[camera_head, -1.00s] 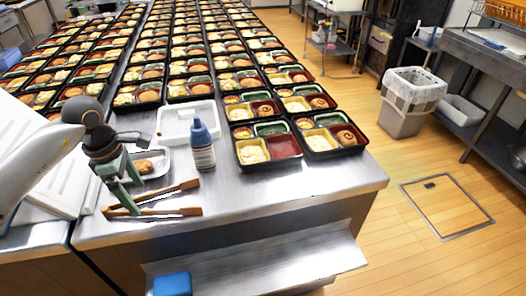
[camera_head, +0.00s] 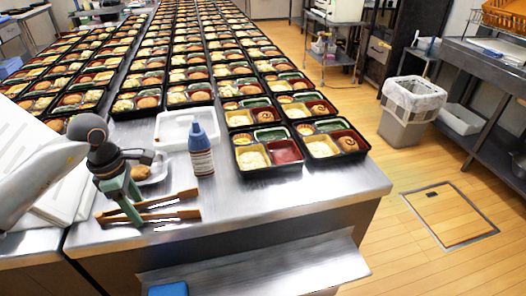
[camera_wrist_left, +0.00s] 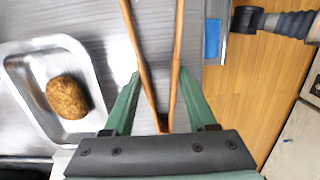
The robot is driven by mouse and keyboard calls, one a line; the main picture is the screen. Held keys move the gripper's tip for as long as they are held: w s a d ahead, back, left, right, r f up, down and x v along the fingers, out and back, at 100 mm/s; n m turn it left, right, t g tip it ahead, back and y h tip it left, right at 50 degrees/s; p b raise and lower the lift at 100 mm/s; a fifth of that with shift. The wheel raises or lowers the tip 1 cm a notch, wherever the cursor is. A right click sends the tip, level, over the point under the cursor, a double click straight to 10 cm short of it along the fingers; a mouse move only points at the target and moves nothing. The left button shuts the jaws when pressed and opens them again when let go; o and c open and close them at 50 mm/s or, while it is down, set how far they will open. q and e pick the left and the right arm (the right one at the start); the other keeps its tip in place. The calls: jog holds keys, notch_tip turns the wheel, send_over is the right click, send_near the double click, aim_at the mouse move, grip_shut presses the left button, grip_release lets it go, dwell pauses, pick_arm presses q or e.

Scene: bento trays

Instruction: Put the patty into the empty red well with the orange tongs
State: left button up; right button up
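The orange tongs (camera_head: 150,212) lie at the table's front left, tips to the right. My left gripper (camera_head: 132,218) is down at them. In the left wrist view its green fingers (camera_wrist_left: 160,75) stand apart on either side of the tongs (camera_wrist_left: 142,68); they look close to the arms, but I cannot tell whether they touch. The patty (camera_head: 141,171) is brown and lies in a small metal tray (camera_wrist_left: 22,62) beside the tongs; it also shows in the left wrist view (camera_wrist_left: 67,97). The empty red well (camera_head: 285,152) is in the front bento tray (camera_head: 270,175). My right gripper is not in view.
A blue-capped bottle (camera_head: 202,158) stands between the tongs and the bento trays. A white tray (camera_head: 172,129) lies behind it. Rows of filled bento trays cover the table behind. The front right of the table (camera_head: 300,196) is clear.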

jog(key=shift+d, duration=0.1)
pick_arm(q)
jog(key=shift+r+p, duration=0.4)
jog(key=shift+r, duration=0.1)
notch_tip(320, 180, up, 4)
jog(key=p, duration=0.3)
jog(key=shift+r, duration=0.15)
notch_tip(320, 180, up, 7)
jog(key=p, duration=0.4)
jog(key=shift+p, duration=0.35)
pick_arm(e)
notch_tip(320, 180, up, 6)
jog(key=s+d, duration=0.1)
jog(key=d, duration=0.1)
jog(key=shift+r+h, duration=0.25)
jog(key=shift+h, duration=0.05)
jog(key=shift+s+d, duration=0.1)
